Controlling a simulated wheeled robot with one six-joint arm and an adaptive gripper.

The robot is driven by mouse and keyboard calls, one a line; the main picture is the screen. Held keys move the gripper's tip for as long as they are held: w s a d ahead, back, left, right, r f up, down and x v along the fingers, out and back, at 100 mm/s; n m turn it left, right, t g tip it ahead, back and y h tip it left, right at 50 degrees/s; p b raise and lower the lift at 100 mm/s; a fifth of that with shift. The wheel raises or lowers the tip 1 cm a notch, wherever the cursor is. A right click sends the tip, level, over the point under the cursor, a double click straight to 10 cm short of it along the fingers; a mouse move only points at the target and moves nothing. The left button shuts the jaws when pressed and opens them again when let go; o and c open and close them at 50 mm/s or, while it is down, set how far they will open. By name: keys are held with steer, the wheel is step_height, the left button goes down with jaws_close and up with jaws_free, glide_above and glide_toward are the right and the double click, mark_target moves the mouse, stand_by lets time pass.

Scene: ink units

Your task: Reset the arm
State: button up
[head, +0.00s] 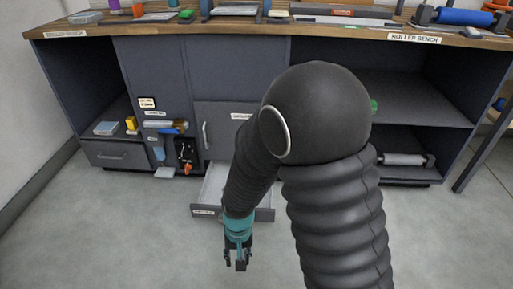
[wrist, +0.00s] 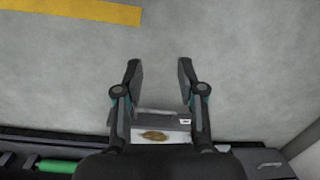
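My gripper (head: 238,262) hangs low in the head view, pointing down over the grey floor in front of the bench. In the wrist view my gripper (wrist: 185,72) has its two fingers apart, with only bare floor between the tips. My arm is bent, with a large dark elbow and ribbed sleeve filling the middle right of the head view. The arm hides part of the bench front and part of an open drawer.
A pulled-out low drawer (head: 262,214) stands just behind my gripper; in the wrist view the drawer (wrist: 165,114) shows a brownish patch inside. The workbench (head: 150,40) has open shelves and a cupboard door (head: 222,140). The floor (head: 120,235) at left is clear. A yellow stripe (wrist: 70,11) crosses the floor.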

steer(key=s+d+r+t, duration=0.2)
steer(key=d+r, duration=0.5)
steer(key=r, duration=0.3)
steer(key=s+d+r+m+t, duration=0.1)
steer(key=s+d+r+t, duration=0.1)
steer(key=d+r, duration=0.5)
steer(key=s+d+r+t, duration=0.2)
steer(key=s+d+r, duration=0.2)
steer(key=r, duration=0.9)
steer(key=d, duration=0.3)
steer(key=shift+r+m+t+h+p, duration=0.15)
steer(key=shift+m+t+h+p, duration=0.15)
steer(key=shift+m+t+p, duration=0.1)
